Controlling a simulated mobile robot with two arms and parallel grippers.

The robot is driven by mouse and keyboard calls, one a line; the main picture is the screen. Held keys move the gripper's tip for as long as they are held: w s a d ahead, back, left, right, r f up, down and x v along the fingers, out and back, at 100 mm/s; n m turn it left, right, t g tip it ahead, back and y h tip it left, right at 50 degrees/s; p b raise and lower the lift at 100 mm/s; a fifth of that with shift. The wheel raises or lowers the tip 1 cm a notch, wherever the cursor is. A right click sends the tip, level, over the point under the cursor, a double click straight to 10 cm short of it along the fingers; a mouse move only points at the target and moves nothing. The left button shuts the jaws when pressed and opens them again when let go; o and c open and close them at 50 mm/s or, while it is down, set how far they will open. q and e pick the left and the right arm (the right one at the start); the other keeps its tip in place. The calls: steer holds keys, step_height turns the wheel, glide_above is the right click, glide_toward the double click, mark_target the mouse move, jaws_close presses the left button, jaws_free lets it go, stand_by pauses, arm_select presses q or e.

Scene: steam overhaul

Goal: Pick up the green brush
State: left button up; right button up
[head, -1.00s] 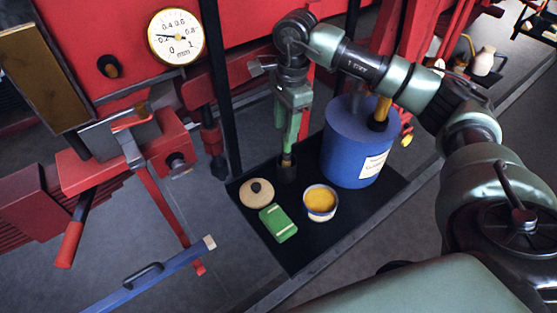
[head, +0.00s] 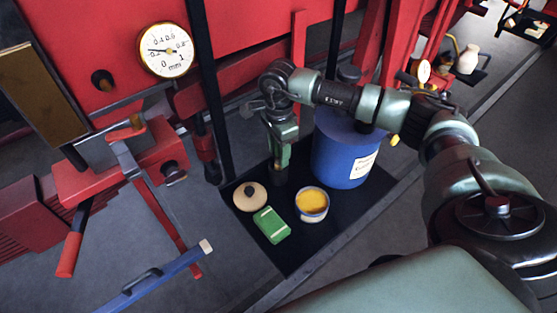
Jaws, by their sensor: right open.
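My right gripper (head: 284,150) points down over a small dark cup (head: 279,175), which stands on the black mat. It is open. A narrow green upright piece shows at its fingertips, just above the cup; I cannot tell whether this is the green brush or part of my gripper. A flat green block with pale stripes (head: 271,225) lies on the mat in front of the cup, apart from the gripper. My left gripper is not in view.
On the black mat (head: 296,257) are a round tan lid with a dark knob (head: 250,196), an open tin of yellow stuff (head: 312,204) and a blue drum (head: 340,150). A red machine with a dial gauge (head: 166,50) stands behind. A blue bar (head: 150,283) lies at front left.

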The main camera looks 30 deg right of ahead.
steer(key=c, duration=1)
steer(key=shift+r, duration=0.15)
